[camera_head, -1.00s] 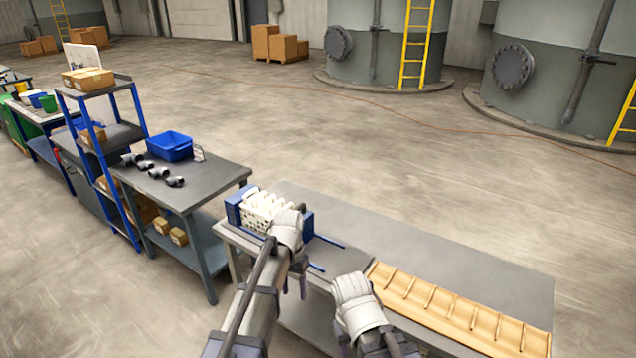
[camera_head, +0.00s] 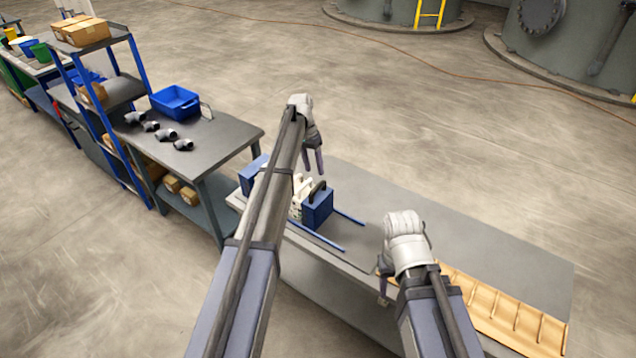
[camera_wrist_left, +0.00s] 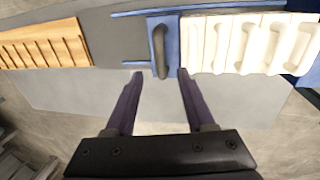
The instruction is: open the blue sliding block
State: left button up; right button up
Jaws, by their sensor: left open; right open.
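The blue sliding block (camera_head: 317,210) stands on two blue rails on the workbench, at the right end of a row of white plates (camera_head: 296,205). A dark handle (camera_head: 318,191) is on its top. In the left wrist view, the block (camera_wrist_left: 173,40) shows end-on beside the white plates (camera_wrist_left: 250,42), with its handle (camera_wrist_left: 160,50) upright in the picture. My left gripper (camera_head: 314,170) is open and empty, above and behind the block. In the left wrist view its fingertips (camera_wrist_left: 160,73) lie either side of the handle's line, apart from it. My right gripper (camera_head: 384,296) is open, partly hidden, above the bench's front edge.
A fixed blue end block (camera_head: 254,175) stands at the left of the plates. The rails (camera_head: 350,218) run bare to the right of the sliding block. A slotted wooden rack (camera_head: 500,308) lies at the bench's right. The grey bench top behind is clear.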

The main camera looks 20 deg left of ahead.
aim_at(318, 185)
pick_arm(q)
jog(key=f+b, duration=0.2)
jog(key=d+f+b, duration=0.1)
jog(key=f+b, duration=0.3)
jog(key=f, duration=0.1)
jog(key=shift+s+d, duration=0.15)
jog(key=shift+s, duration=0.1)
grip_shut()
dwell(1.2)
